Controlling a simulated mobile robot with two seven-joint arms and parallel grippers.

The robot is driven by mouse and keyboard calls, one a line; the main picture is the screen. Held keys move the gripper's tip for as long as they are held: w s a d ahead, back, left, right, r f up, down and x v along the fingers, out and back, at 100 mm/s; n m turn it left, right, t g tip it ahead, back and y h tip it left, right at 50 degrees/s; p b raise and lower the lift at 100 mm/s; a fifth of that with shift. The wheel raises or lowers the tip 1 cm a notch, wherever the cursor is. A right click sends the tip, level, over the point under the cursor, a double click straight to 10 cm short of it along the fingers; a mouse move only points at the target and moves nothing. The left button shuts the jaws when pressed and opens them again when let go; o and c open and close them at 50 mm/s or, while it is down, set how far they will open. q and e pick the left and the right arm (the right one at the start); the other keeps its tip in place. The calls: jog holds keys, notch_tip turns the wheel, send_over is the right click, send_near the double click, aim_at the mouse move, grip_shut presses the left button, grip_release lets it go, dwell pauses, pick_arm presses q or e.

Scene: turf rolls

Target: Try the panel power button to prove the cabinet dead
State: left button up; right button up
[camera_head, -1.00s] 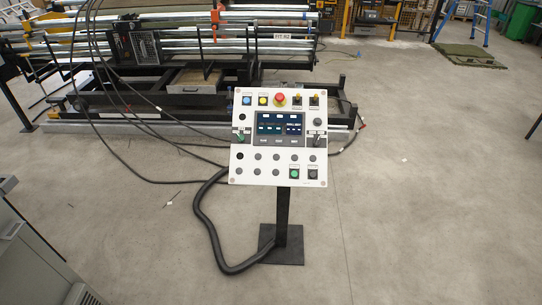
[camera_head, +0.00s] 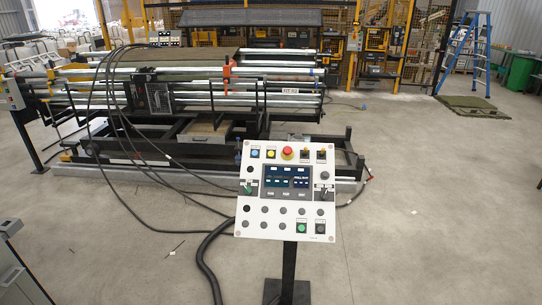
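The white control panel (camera_head: 262,219) stands tilted on a black post (camera_head: 289,262) in the middle of the view. Its screen (camera_head: 287,182) shows lit blue and white fields. Along its top are a blue button (camera_head: 255,153), a yellow button (camera_head: 271,154), a red mushroom button (camera_head: 287,153) and two yellow-and-black switches. A green button (camera_head: 301,228) and a black button (camera_head: 320,228) sit at the bottom right. Button labels are too small to read, so I cannot tell which is the power button. A grey cabinet (camera_head: 14,275) is partly in view at lower left. Neither gripper is in view.
A roller machine (camera_head: 190,88) with black cables stands behind the panel. A black hose (camera_head: 206,262) runs from the panel. Yellow fencing (camera_head: 290,33), a blue ladder (camera_head: 482,55) and a green turf piece (camera_head: 470,106) are farther back. The floor right of the panel is clear.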

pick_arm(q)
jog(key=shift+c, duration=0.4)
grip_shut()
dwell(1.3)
